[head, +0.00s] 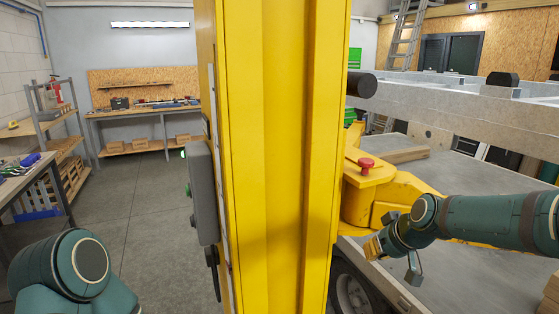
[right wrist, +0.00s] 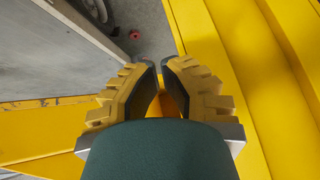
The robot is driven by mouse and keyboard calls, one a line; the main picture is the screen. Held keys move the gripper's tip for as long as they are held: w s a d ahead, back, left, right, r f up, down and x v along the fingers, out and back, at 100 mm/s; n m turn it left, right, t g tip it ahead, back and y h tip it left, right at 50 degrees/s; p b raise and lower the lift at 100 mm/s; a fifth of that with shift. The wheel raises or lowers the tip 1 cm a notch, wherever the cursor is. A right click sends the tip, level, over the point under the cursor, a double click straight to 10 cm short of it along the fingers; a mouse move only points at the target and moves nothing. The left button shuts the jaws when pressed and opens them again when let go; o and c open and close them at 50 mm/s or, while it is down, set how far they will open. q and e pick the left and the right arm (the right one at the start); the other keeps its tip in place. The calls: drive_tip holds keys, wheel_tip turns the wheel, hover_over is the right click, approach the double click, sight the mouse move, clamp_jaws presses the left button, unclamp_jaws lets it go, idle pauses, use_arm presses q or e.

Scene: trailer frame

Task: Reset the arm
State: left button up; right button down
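My right arm, teal with dark bands, comes in from the right in the head view. Its small gripper (head: 373,246) hangs low beside the yellow machinery, right of the tall yellow column. In the right wrist view the gripper (right wrist: 158,68) has two ridged yellow fingers with dark pads. Their tips lean together with only a narrow gap, and I see no object held; yellow surface shows between the pads. A rounded teal part of my left arm (head: 62,272) shows at the lower left in the head view. My left gripper is out of view.
A tall yellow column (head: 275,160) fills the middle, with a grey box (head: 201,190) on its left side. The grey trailer frame (head: 460,108) lies to the right. A yellow housing with a red knob (head: 366,163) stands near my right arm. The floor (head: 145,205) is clear at left.

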drive_tip(key=s+a+f+m+g, duration=0.1)
drive_tip(key=s+a+f, duration=0.1)
drive_tip(key=f, duration=0.6)
drive_tip(key=s+a+f+b, duration=0.1)
drive_tip(key=s+a+f, duration=0.15)
drive_tip(key=f, duration=0.45)
drive_tip(key=s+a+f+m+g, duration=0.1)
drive_tip(key=s+a+f, duration=0.15)
drive_tip(key=f, duration=0.55)
drive_tip(key=s+a+f+m+g+b, duration=0.1)
drive_tip(key=s+a+f, duration=0.1)
drive_tip(key=s+f, duration=0.5)
drive_tip(key=s+a+f+m+g, duration=0.1)
drive_tip(key=s+a+f, duration=0.2)
drive_tip(key=s+f, duration=0.4)
drive_tip(key=shift+s+m+y+b, duration=0.3)
drive_tip(key=shift+s+y+b, duration=0.1)
drive_tip(key=shift+s, duration=0.65)
